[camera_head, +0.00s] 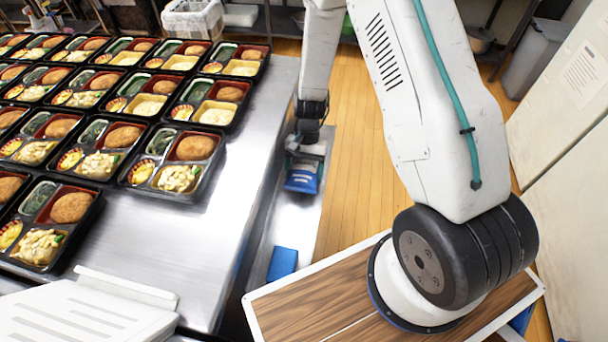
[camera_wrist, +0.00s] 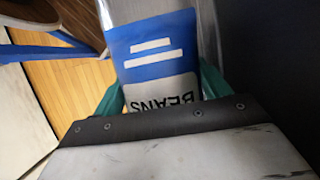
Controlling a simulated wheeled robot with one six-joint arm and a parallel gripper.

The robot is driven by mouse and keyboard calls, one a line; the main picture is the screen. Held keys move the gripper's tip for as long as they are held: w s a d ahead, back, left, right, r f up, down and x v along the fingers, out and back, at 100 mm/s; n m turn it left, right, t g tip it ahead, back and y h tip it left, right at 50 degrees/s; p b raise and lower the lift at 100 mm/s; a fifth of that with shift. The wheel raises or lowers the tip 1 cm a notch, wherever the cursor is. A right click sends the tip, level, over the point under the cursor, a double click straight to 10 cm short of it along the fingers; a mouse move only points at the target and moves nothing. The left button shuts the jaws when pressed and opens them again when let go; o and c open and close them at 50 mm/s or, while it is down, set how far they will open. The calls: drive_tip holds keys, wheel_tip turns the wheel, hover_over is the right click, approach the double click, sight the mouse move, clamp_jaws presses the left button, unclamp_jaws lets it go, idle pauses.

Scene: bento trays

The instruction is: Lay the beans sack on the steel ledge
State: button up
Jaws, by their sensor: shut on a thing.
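The beans sack (camera_head: 302,183) is blue and white. In the wrist view the sack (camera_wrist: 152,45) shows its blue panel and the upside-down word BEANS. My gripper (camera_head: 307,152) is shut on it, with a teal finger on each side in the wrist view (camera_wrist: 163,90). The steel ledge (camera_head: 300,222) is a narrow grey strip beside the large steel table, and the sack is over it. I cannot tell whether the sack touches the ledge. The sack's near end is hidden by the gripper in the wrist view.
The steel table (camera_head: 215,255) at left carries rows of filled bento trays (camera_head: 180,178). A blue block-like thing (camera_head: 282,263) lies at the near end of the ledge. A white-edged wooden top (camera_head: 300,310) is at the front. Open wooden floor (camera_head: 350,160) lies right of the ledge.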

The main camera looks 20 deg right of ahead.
drive_tip(key=shift+f, duration=0.85)
drive_tip(key=shift+f, duration=0.1)
drive_tip(key=o, duration=0.9)
drive_tip(key=v, duration=0.5)
drive_tip(key=shift+w+d+r, duration=0.2)
drive_tip(key=shift+w+r, duration=0.05)
drive_tip(key=shift+w, duration=0.05)
drive_tip(key=w+d, duration=0.2)
drive_tip(key=w, duration=0.1)
drive_tip(key=w+d, duration=0.2)
drive_tip(key=w, duration=0.1)
drive_tip(key=w+d, duration=0.2)
drive_tip(key=w, duration=0.1)
drive_tip(key=shift+d+f, duration=0.15)
drive_tip(key=shift+d, duration=0.15)
